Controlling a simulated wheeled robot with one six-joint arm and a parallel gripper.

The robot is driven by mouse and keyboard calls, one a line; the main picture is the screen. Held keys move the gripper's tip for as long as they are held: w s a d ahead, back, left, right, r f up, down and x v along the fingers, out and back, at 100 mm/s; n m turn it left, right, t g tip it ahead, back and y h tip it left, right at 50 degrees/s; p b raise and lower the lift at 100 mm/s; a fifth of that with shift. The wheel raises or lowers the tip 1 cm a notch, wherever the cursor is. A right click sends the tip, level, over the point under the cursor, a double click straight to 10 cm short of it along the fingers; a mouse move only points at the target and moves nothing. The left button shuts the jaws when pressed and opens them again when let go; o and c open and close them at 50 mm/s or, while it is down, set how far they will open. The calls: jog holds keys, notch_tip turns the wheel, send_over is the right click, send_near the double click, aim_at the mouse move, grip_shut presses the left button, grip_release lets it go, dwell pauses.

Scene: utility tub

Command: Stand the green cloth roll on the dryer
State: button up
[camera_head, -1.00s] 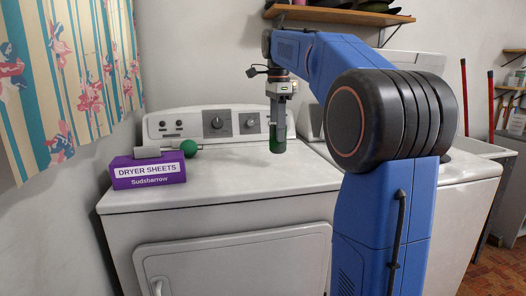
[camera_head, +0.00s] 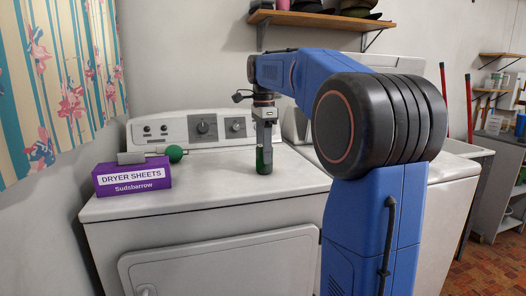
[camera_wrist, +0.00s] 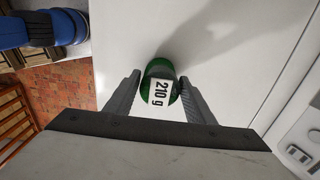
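The green cloth roll (camera_head: 264,162) is upright between the fingers of my gripper (camera_head: 264,143), over the right part of the dryer top (camera_head: 215,185). Its lower end is at or just above the white surface; I cannot tell whether it touches. In the wrist view the roll (camera_wrist: 158,68) shows a white "210 g" label, with a fingertip close against each side. My gripper (camera_wrist: 160,80) appears shut on it. The fingers hide the roll's upper part in the head view.
A purple dryer sheets box (camera_head: 132,178) stands at the dryer's left. The control panel (camera_head: 203,128) rises at the back. The dryer top between box and roll is clear.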

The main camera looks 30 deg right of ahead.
jog(key=shift+o, duration=0.9)
notch_tip(320, 180, up, 12)
jog(key=shift+r, duration=0.15)
jog(key=shift+a, duration=0.15)
jog(key=s+a+f+n+t, duration=0.1)
jog(key=s+a+f+n, duration=0.45)
jog(key=s+f, duration=0.2)
jog(key=s+a+f+n+t, duration=0.1)
jog(key=s+a+f+n, duration=0.45)
jog(key=s, duration=0.25)
jog(key=s+a+f+n+t, duration=0.1)
jog(key=s+f+n, duration=0.4)
jog(key=f, duration=0.6)
jog(key=s+a+f+n+t, duration=0.1)
jog(key=s+a+f+n, duration=0.2)
jog(key=s+f, duration=0.7)
jog(key=shift+f+n+t, duration=0.4)
jog(key=shift+f+n, duration=0.05)
jog(key=shift+n, duration=0.65)
